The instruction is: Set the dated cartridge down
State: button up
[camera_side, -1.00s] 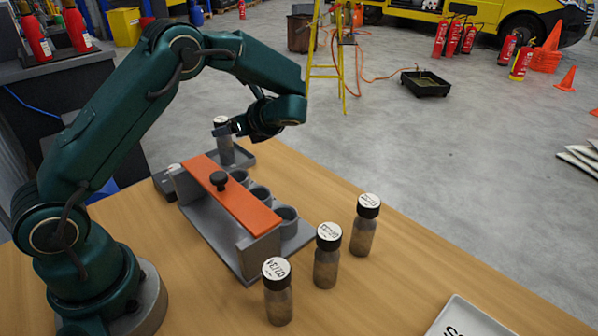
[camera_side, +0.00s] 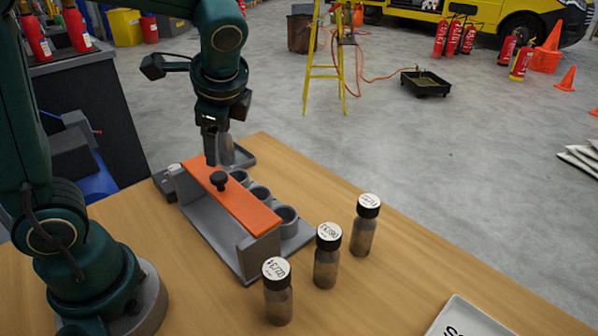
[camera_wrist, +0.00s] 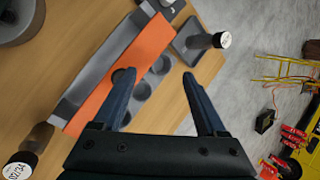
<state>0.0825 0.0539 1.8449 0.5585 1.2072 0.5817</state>
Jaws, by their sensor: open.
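The dated cartridge (camera_side: 226,152) stands in a small grey tray (camera_side: 243,159) at the table's far end. In the side view its top is hidden behind my gripper (camera_side: 210,160). In the wrist view the cartridge's round white cap (camera_wrist: 222,40) shows clear of the fingers, above and right of them, with the tray (camera_wrist: 205,62) under it. My gripper is open; in the wrist view its two fingers (camera_wrist: 160,78) are spread with nothing held between them. It points down over the far end of the rack, beside the cartridge and apart from it in the wrist view.
A grey rack (camera_side: 258,250) with an orange top plate (camera_side: 235,195), a black knob (camera_side: 219,181) and several round cups lies below my gripper. Three capped cartridges (camera_side: 277,295) (camera_side: 327,258) (camera_side: 365,228) stand right of it. A white plate (camera_side: 462,318) lies at the front right.

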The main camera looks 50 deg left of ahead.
jog(key=s+d+n+t+h, duration=0.4)
jog(key=s+d+n+h, duration=0.1)
jog(key=s+d+n, duration=0.3)
jog(key=shift+s+d+n+h, duration=0.2)
jog(key=shift+d+n+h, duration=0.2)
jog(key=shift+d+n, duration=0.4)
jog(key=shift+a+r, duration=0.1)
jog(key=shift+a, duration=0.1)
